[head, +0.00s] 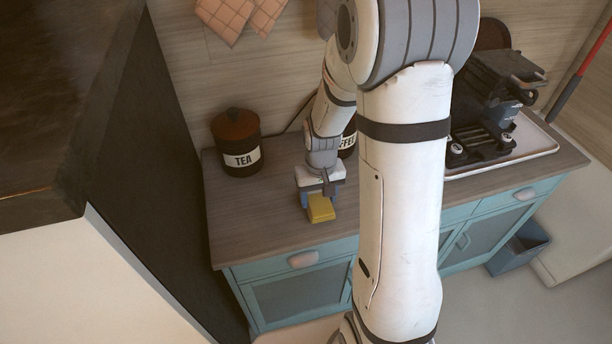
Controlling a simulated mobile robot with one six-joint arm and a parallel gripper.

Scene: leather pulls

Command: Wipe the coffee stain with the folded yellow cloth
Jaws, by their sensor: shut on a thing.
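My gripper (321,190) is over the left part of the wooden counter, near its front edge. It is shut on the folded yellow cloth (321,209), which shows as a small yellow block below the jaws. The cloth is at or close to the counter top; I cannot tell whether it touches. No coffee stain shows; it may be hidden behind my gripper, the cloth or my arm.
A dark canister marked TEA (237,143) stands at the back left of the counter (250,215). A second canister (348,139) is partly hidden behind my arm. A dark machine (490,100) sits on a white tray (535,135) at right. Counter left of the cloth is clear.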

